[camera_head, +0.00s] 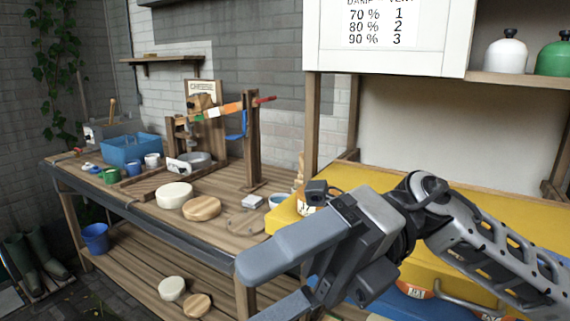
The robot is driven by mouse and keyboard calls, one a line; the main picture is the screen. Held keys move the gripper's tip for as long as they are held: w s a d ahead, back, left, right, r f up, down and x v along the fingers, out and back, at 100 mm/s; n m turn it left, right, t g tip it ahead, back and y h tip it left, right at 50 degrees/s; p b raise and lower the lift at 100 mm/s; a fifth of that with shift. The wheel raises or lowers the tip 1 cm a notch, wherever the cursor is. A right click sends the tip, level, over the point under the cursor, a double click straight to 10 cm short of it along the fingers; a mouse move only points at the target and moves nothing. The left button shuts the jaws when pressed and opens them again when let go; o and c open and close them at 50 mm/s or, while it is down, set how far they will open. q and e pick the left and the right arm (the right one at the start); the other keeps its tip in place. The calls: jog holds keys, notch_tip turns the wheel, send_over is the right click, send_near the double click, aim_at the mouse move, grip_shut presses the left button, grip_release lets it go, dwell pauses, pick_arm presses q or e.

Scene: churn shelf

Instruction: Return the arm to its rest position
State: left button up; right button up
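My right arm comes in from the lower right, and its grey gripper (252,293) points left in front of the workbench. Its two fingers are spread apart with nothing between them. The lower finger is partly cut off by the bottom edge of the view. The gripper hides part of the bench's right end and part of the yellow unit. My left arm and gripper do not show.
A wooden workbench (232,218) holds a white round (174,195), a wooden round (201,208), a blue crate (131,149) and a wooden press (250,140). A yellow-topped unit (490,212) stands close behind my arm. A white cabinet (440,38) hangs above.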

jog(key=w+m+t+y, duration=0.7)
jog(key=m+t+y, duration=0.1)
jog(key=m+y, duration=0.35)
jog(key=w+d+f+m+t+h, duration=0.4)
jog(key=f+m+t, duration=0.3)
jog(key=m+t, duration=0.35)
jog(key=w+d+f+m+t+h, duration=0.1)
jog(key=w+f+m+t+h, duration=0.3)
jog(key=f+m+t+h, duration=0.45)
jog(key=s+d+f+m+g+h, duration=0.1)
jog(key=s+d+f+m+h, duration=0.15)
jog(key=f+m+h, duration=0.4)
jog(key=s+d+f+m+g+h, duration=0.1)
jog(key=d+f+m, duration=0.3)
jog(key=f, duration=0.5)
jog(key=s+d+f+m+g+h, duration=0.2)
jog(key=s+d+f+m+g, duration=0.1)
jog(key=s+f, duration=0.8)
jog(key=shift+d+f+g, duration=0.65)
jog(key=shift+f+g, duration=0.1)
jog(key=shift+g, duration=0.35)
jog(key=shift+h, duration=0.25)
